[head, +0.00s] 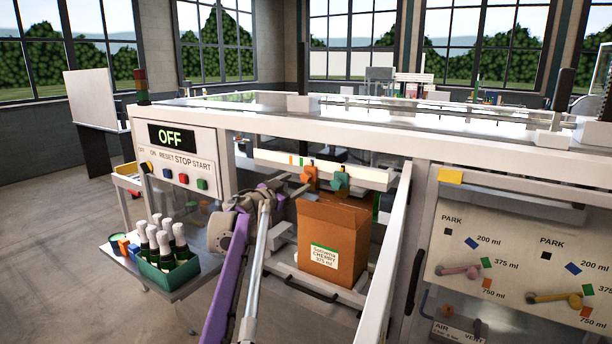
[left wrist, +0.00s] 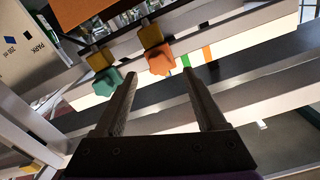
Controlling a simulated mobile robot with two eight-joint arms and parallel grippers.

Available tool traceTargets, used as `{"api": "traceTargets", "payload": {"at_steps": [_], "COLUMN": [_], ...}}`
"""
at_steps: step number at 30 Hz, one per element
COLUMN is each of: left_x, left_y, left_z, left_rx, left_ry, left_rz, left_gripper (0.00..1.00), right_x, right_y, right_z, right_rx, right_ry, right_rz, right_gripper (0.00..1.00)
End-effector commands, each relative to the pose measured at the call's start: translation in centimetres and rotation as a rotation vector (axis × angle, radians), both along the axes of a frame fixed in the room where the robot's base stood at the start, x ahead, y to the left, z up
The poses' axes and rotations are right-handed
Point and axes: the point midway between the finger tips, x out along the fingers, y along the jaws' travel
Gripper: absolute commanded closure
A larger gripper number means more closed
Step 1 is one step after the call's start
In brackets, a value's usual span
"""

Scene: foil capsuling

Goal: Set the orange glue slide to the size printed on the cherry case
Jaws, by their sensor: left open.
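The cherry case (head: 343,215) is an open brown box in the machine; its label (head: 324,256) reads "Sonoma CHERRY 375 ml". Above it, a white rail (head: 270,158) carries the orange glue slide (head: 310,174) and a teal slide (head: 340,181) to its right. In the left wrist view the orange slide (left wrist: 160,62) is beside a green mark (left wrist: 186,60), with an orange mark (left wrist: 207,54) beyond; the teal slide (left wrist: 104,83) is on the other side. My left gripper (left wrist: 159,74) is open, its fingertips straddling the orange slide's line without visibly gripping it. It shows at the rail in the head view (head: 298,188).
Panels at right show PARK, blue 200 ml, green 375 ml (head: 486,262) and orange 750 ml marks with levers (head: 460,270). The control panel display (head: 180,137) reads OFF. A green crate (head: 165,279) of bottles stands on a side table at left. A white post rises right of the case.

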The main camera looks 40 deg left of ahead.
Motion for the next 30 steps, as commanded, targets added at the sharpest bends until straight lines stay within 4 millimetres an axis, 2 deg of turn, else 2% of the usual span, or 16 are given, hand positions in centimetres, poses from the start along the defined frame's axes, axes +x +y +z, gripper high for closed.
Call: {"api": "traceTargets", "payload": {"at_steps": [1, 3, 9, 14, 22, 23, 30], "left_x": [1.2, 2.4, 5.0, 5.8, 5.9, 5.9, 5.9], "left_y": [0.0, 0.2, 0.5, 0.6, 0.6, 0.6, 0.6], "left_z": [0.3, 0.4, 0.3, 0.2, 0.0, 0.0, 0.0], "left_rx": [-0.001, 0.000, 0.000, 0.000, 0.000, 0.000, 0.000], "left_ry": [-0.002, -0.003, -0.002, -0.001, 0.000, 0.000, 0.000], "left_rz": [-0.003, -0.002, 0.000, 0.001, 0.001, 0.001, 0.001], "left_gripper": [0.27, 0.27, 0.27, 0.27, 0.27, 0.31, 0.74], "right_x": [0.2, 0.4, 0.8, 0.8, 0.8, 0.8, 0.8], "right_y": [0.0, 0.0, 0.0, 0.0, 0.0, 0.0, 0.0], "right_z": [0.6, 1.1, 2.0, 2.3, 2.2, 2.2, 2.2], "right_rx": [0.000, 0.000, 0.000, 0.000, 0.000, 0.000, 0.000], "right_ry": [-0.004, -0.007, -0.014, -0.016, -0.016, -0.016, -0.016], "right_rz": [0.000, 0.000, 0.000, 0.000, 0.000, 0.000, 0.000], "right_gripper": [0.27, 0.27, 0.27, 0.27, 0.27, 0.27, 0.27]}}
